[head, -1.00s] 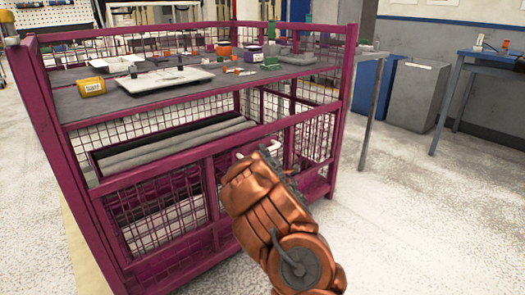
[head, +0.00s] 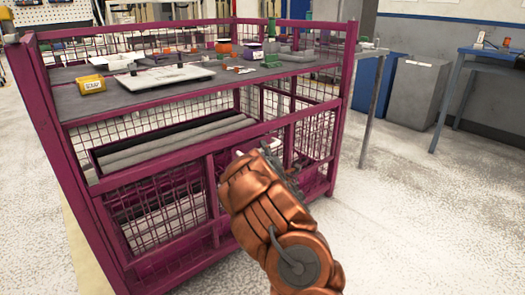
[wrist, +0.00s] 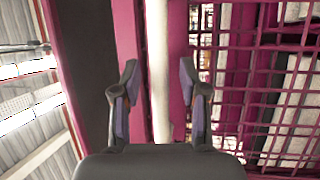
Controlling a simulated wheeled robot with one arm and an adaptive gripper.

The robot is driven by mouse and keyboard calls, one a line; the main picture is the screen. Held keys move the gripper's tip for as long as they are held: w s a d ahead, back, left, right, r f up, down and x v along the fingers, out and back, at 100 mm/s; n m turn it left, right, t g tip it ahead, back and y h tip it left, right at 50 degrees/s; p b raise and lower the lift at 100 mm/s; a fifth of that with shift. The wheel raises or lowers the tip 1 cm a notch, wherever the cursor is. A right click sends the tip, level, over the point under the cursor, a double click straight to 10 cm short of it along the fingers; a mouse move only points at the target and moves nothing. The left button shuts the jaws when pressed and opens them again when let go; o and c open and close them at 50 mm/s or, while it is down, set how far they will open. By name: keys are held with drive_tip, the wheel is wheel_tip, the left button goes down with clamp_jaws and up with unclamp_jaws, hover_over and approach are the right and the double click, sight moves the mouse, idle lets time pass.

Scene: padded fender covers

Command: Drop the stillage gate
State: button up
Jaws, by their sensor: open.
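The stillage (head: 352,75) is a magenta frame with mesh sides, standing in front of me. Its front gate, with a magenta top rail (head: 150,172) and mesh panels, is upright across the lower front. My gripper is hidden in the head view behind my copper-coloured arm, which reaches to the right part of the gate. In the wrist view my gripper (wrist: 162,85) is open, its two dark fingers apart. A magenta bar (wrist: 178,60) and a pale strip show between or beyond the fingers. I cannot tell whether the fingers touch the bar.
Grey padded rolls (head: 175,143) lie inside the stillage behind the gate. The shelf above (head: 100,98) holds a yellow box (head: 91,84), a pale tray (head: 165,77) and several small items. A blue-legged table (head: 447,100) stands at right. The floor in front and to the right is clear.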

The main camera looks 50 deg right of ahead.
drive_tip(key=v, duration=0.6)
drive_tip(key=shift+s, duration=0.2)
drive_tip(key=shift+a, duration=0.15)
idle(0.4)
